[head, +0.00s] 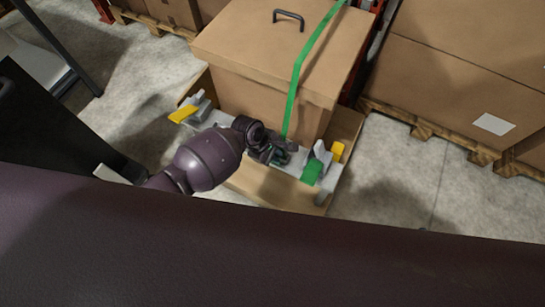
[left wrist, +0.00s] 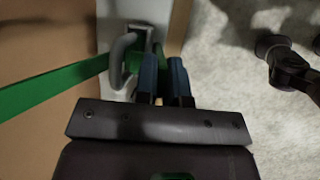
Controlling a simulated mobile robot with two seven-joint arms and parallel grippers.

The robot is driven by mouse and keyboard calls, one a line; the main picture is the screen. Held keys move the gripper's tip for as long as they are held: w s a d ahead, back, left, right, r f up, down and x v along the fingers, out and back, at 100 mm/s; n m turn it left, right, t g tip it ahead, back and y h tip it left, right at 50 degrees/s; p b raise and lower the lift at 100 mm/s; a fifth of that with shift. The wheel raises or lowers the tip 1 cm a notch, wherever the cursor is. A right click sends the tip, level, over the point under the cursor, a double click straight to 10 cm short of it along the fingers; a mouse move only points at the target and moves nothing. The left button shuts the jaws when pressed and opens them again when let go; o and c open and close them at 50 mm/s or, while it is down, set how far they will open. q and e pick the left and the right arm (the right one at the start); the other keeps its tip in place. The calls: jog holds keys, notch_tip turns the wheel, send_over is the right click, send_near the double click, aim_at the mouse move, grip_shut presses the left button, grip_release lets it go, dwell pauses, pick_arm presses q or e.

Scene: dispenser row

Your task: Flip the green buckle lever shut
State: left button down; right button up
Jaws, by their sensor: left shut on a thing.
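The green buckle lever (head: 312,172) appears to be the bright green piece beside a grey bracket at the box's foot. A green strap (head: 299,77) runs over the cardboard box and down to my left gripper (head: 277,152), left of the green lever and apart from it. In the left wrist view, the strap (left wrist: 52,90) reaches a grey loop (left wrist: 118,62) by a light plate. My blue left fingers (left wrist: 164,82) are close together right of the loop. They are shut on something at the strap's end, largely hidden. My right gripper is not in view.
The cardboard box (head: 262,55) stands on a wooden base (head: 262,186). Yellow levers stand left (head: 183,114) and right (head: 337,151) along its front. Larger boxes on pallets (head: 470,90) stand at the right. Concrete floor is clear at front right.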

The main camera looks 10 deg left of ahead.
pick_arm(q)
jog(key=shift+w+r, duration=0.15)
jog(key=shift+w, duration=0.1)
jog(key=shift+s, duration=0.1)
jog(key=c, duration=1.2)
grip_release()
jog(key=shift+a+r+p, duration=0.15)
jog(key=shift+r+p, duration=0.1)
jog(key=shift+p, duration=0.15)
jog(key=p+v, duration=0.3)
jog(key=v, duration=0.7)
jog(key=shift+p, duration=0.4)
